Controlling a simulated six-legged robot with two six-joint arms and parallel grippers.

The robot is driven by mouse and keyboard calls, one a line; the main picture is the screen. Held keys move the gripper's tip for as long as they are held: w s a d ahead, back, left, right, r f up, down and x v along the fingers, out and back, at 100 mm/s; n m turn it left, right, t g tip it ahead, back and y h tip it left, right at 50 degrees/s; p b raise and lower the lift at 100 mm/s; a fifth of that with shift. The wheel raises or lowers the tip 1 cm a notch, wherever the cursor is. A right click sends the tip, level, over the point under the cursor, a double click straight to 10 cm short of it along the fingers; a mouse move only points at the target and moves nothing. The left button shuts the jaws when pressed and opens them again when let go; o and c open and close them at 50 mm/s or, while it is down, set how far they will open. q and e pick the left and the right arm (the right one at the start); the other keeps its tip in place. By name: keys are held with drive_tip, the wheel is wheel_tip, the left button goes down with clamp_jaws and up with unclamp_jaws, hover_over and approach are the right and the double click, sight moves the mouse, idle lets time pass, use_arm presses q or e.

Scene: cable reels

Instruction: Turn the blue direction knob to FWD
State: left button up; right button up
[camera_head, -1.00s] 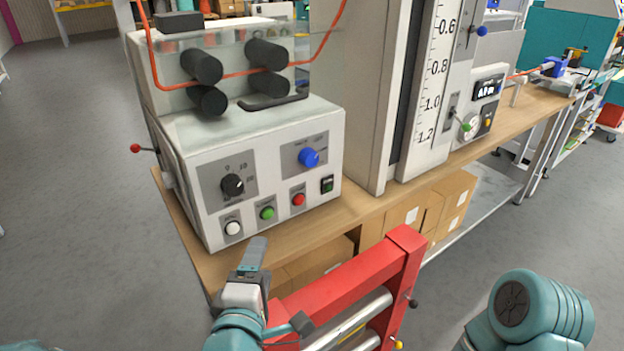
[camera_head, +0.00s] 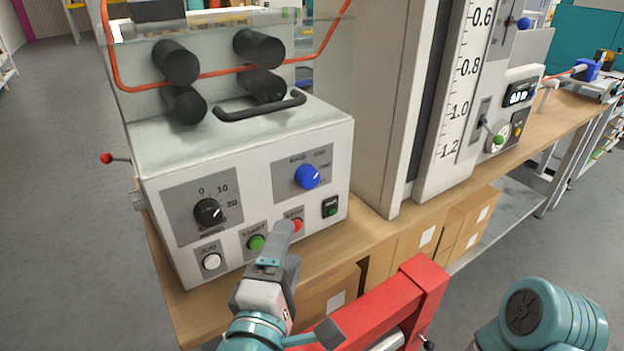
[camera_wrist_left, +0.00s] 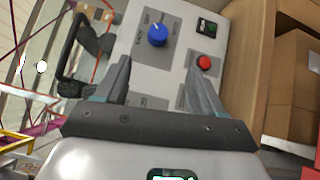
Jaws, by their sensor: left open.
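The blue direction knob (camera_head: 307,176) sits on a grey plate at the upper right of the white machine's front panel (camera_head: 250,210). The labels around it are too small to read, so I cannot tell its setting. In the left wrist view the knob (camera_wrist_left: 158,34) lies ahead, between the lines of the fingers. My left gripper (camera_head: 284,244) is open and empty, below the knob and in front of the lower button row. In the left wrist view its two fingers (camera_wrist_left: 158,72) are spread, apart from the knob.
A black dial (camera_head: 208,212) is left of the knob. White (camera_head: 211,261), green (camera_head: 256,242) and red (camera_head: 294,225) buttons and a black switch (camera_head: 330,206) lie below. A red frame (camera_head: 390,310) stands close right of my left arm. A tall scale column (camera_head: 455,100) stands right.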

sight(311, 181)
use_arm(q)
drive_tip(key=p+x, duration=0.7)
drive_tip(key=x, duration=0.8)
drive_tip(key=shift+w+r, duration=0.15)
drive_tip(key=shift+w, duration=0.1)
drive_tip(key=c, duration=1.1)
drive_tip(key=shift+o, duration=0.2)
